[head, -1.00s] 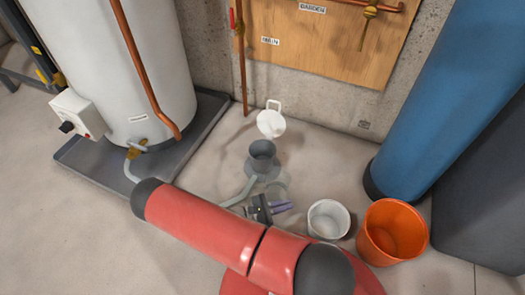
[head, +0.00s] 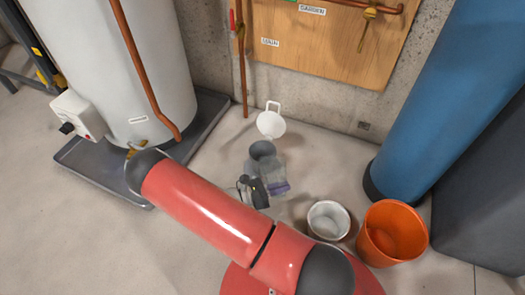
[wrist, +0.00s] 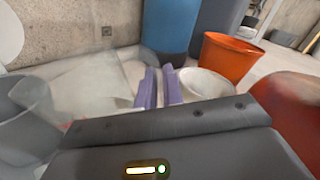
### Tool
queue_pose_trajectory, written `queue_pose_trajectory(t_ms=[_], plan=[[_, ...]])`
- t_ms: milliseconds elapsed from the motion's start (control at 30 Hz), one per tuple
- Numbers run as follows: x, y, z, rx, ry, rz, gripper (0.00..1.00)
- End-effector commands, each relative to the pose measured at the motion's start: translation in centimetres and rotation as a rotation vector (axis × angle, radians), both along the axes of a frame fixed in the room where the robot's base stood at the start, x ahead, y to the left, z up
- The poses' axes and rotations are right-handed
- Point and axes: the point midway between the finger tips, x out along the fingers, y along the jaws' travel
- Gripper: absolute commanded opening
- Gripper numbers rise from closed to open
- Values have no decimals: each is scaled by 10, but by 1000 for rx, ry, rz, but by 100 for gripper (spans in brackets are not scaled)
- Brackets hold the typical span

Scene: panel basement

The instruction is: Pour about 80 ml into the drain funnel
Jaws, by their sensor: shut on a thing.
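The drain funnel (head: 262,149) is a dark grey open-topped piece on the floor near the wall; part of it shows at the left of the wrist view (wrist: 22,112). My gripper (head: 278,188), with purple fingers, is beside the funnel on its near right side. It is shut on a clear container (head: 274,172), which overlaps the funnel's lower right in the head view. In the wrist view the clear container (wrist: 85,85) spreads left of the fingers (wrist: 160,78) toward the funnel. I cannot tell its exact tilt or the liquid level in it.
A white vessel with a handle (head: 270,123) stands behind the funnel. A white bucket (head: 328,219) and an orange bucket (head: 392,232) are at the right. The water heater (head: 150,80) stands on a grey tray (head: 85,170) at the left. A blue tank (head: 440,100) is at the right.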

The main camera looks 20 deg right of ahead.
Motion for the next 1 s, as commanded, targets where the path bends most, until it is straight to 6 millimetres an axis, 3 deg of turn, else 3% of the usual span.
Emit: queue_pose_trajectory(t_ms=[100,500,1000], plan=[[8,-1,24,4,61,-2,0],[39,-3,63,22,346,-2,0],[49,-3,80,30,496,-3,0]])
